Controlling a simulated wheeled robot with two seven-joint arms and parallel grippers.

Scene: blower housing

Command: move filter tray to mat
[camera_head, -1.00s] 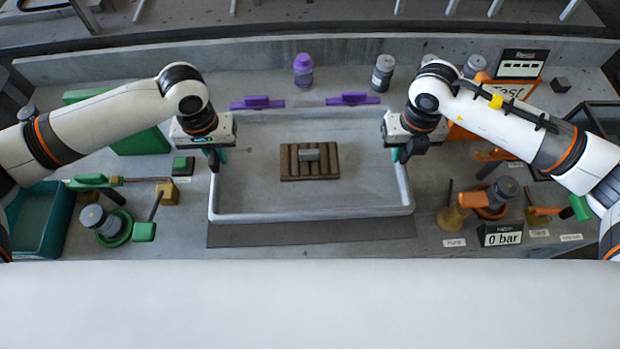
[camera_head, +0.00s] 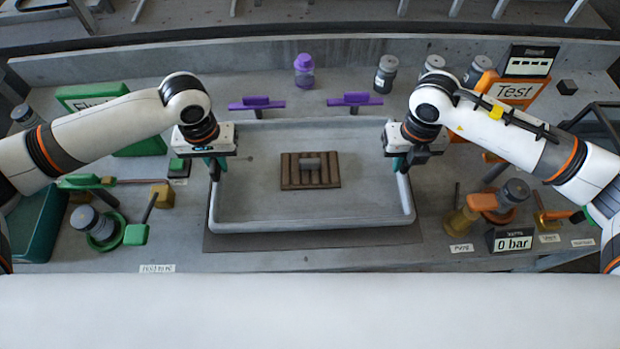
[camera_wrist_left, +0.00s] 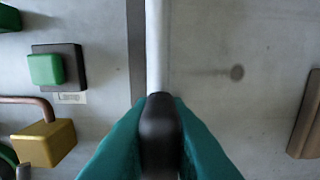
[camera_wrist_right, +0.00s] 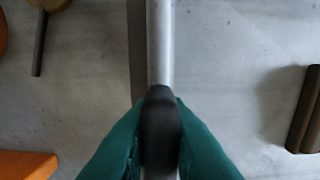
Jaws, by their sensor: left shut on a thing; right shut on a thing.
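The filter tray (camera_head: 310,226) is a wide, shallow grey tray with a raised rim, in the middle of the head view. A brown slatted block (camera_head: 292,172) with a small grey piece on top lies in it. My left gripper (camera_head: 214,168) is shut on a dark grip at the tray's left rim, seen in the left wrist view (camera_wrist_left: 160,130). My right gripper (camera_head: 400,165) is shut on a matching grip at the right rim, seen in the right wrist view (camera_wrist_right: 160,130). The dark grey mat (camera_head: 310,240) shows as a strip along the tray's front edge; the tray hides the rest.
Two purple clamps (camera_head: 355,99) and capped bottles (camera_head: 385,74) stand behind the tray. Green-handled parts (camera_head: 136,234) are at the left. An orange "Test" sign (camera_head: 514,91) and a "0 bar" display (camera_head: 511,240) stand at the right.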

